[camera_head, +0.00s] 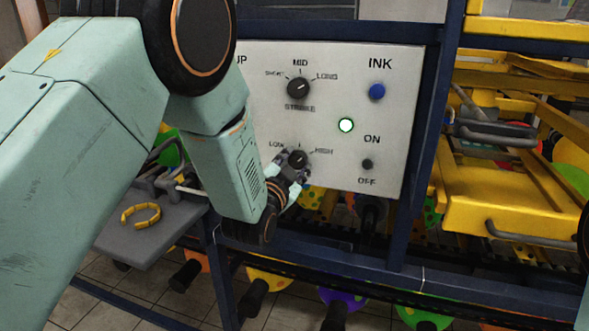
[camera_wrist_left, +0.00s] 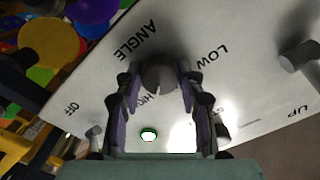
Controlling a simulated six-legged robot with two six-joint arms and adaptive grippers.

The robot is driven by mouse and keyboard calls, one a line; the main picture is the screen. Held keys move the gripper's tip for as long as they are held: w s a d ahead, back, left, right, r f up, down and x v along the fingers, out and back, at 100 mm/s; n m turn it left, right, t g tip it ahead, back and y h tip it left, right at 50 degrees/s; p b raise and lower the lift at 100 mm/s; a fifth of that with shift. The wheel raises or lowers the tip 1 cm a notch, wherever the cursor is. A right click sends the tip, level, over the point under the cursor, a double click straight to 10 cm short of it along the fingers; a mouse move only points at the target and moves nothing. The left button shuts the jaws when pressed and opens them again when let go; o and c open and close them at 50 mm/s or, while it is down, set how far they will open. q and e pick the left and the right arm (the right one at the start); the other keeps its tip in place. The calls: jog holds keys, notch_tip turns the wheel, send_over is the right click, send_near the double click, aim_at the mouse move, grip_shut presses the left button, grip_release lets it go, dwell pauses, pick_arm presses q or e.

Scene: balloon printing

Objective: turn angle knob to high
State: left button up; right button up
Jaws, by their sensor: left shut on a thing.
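The angle knob (camera_head: 298,157) is a small dark dial low on the white control panel (camera_head: 345,165), with LOW printed at its left and HIGH at its right. My left gripper (camera_head: 293,167) is shut on it from below. In the left wrist view the round grey knob (camera_wrist_left: 160,75) sits between the fingertips of my left gripper (camera_wrist_left: 158,82), beside the ANGLE label. The fingers partly cover the knob and the HIGH label. I cannot tell exactly where its pointer stands. My right gripper is out of view.
Above the angle knob is the stroke knob (camera_head: 298,88). To the right are a blue INK button (camera_head: 377,91), a lit green lamp (camera_head: 346,125) and an ON/OFF knob (camera_head: 367,164). A yellow machine frame (camera_head: 500,205) stands at right. A grey tray (camera_head: 150,225) is at lower left.

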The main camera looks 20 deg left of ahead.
pick_arm(q)
jog(key=shift+r+m+b, duration=0.2)
jog(key=shift+m+b, duration=0.1)
jog(key=shift+m, duration=0.8)
jog(key=o, duration=0.8)
jog(key=shift+c, duration=0.2)
jog(key=o, duration=0.4)
jog(key=shift+s+d, duration=0.1)
jog(key=shift+d, duration=0.05)
jog(key=shift+f, duration=0.1)
